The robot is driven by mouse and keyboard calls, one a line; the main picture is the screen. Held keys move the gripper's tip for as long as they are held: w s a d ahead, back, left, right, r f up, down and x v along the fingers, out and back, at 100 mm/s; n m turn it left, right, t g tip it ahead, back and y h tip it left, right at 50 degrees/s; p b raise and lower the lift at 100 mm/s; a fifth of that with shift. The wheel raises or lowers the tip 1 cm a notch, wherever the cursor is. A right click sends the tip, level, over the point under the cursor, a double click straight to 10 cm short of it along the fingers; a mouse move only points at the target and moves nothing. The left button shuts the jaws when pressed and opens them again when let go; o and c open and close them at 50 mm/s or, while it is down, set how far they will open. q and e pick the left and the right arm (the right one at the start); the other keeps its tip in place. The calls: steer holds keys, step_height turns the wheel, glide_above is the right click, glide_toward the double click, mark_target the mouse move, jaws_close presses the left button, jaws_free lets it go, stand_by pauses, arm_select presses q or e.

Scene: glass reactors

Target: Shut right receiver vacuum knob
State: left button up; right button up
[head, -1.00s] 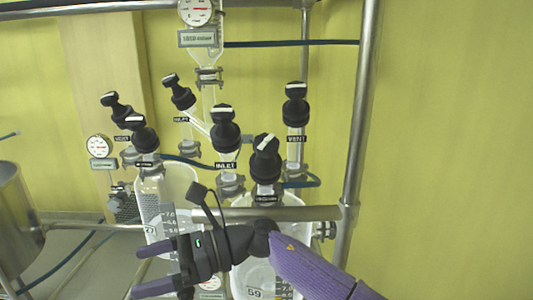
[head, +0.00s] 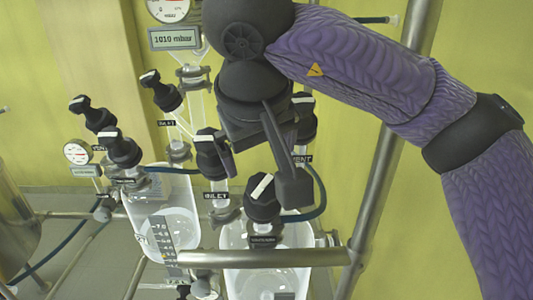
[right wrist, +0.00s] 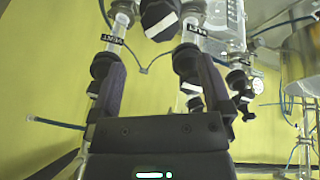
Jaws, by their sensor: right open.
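The right receiver's vacuum knob (head: 262,198) is black with a white stripe across its top, set diagonally. It sits above a dark label (head: 263,241) on the right glass receiver (head: 233,262). My right gripper (head: 262,172) is open, pointing down over it, with one finger close on its right side. I cannot tell whether they touch. In the right wrist view, the fingers of my gripper (right wrist: 160,82) are spread and empty. A black knob with a white stripe (right wrist: 160,18), apparently the vacuum knob, shows beyond the gap between them. My left gripper is out of view.
The inlet knob (head: 210,152) stands close on the left and the vent knob (head: 303,118) behind on the right, partly hidden by my gripper. A metal rail (head: 265,258) crosses in front. The left receiver (head: 160,215) has its own knobs (head: 120,149).

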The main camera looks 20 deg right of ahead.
mark_target(263, 186)
steer(key=x, duration=0.4)
steer(key=shift+s+f, duration=0.15)
steer(key=shift+f, duration=0.35)
steer(key=x, duration=0.4)
steer(key=shift+w+d+p, duration=0.1)
steer(key=shift+w+p, duration=0.2)
steer(key=shift+w, duration=0.05)
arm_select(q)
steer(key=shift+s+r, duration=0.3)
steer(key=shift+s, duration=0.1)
arm_select(e)
steer(key=shift+f, duration=0.15)
